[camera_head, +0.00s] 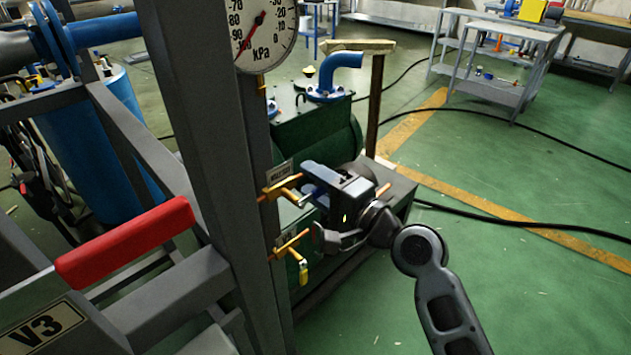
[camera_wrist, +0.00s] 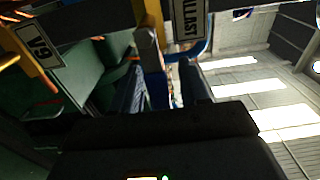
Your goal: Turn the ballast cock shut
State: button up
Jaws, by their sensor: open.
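The ballast cock (camera_head: 281,187) is a brass fitting on the grey post, under a small label plate (camera_head: 279,171). Its blue lever (camera_head: 307,198) points out towards my gripper (camera_head: 315,204). In the wrist view the plate (camera_wrist: 187,22) reads "BALLAST", and the brass body (camera_wrist: 149,38) with the blue lever (camera_wrist: 157,90) shows between the two fingers of my gripper (camera_wrist: 163,78). My gripper is open, with one finger on each side of the lever. I cannot tell whether either finger touches it. Part of the lever is hidden by my gripper.
A second brass cock (camera_head: 291,243) with a yellow handle (camera_head: 303,271) sits just below; its V9 plate (camera_wrist: 39,46) shows in the wrist view. The green pump (camera_head: 318,140) stands behind. A red handle (camera_head: 125,241) and gauge (camera_head: 265,32) are near. Floor at right is open.

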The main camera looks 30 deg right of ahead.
grip_shut()
dwell(0.4)
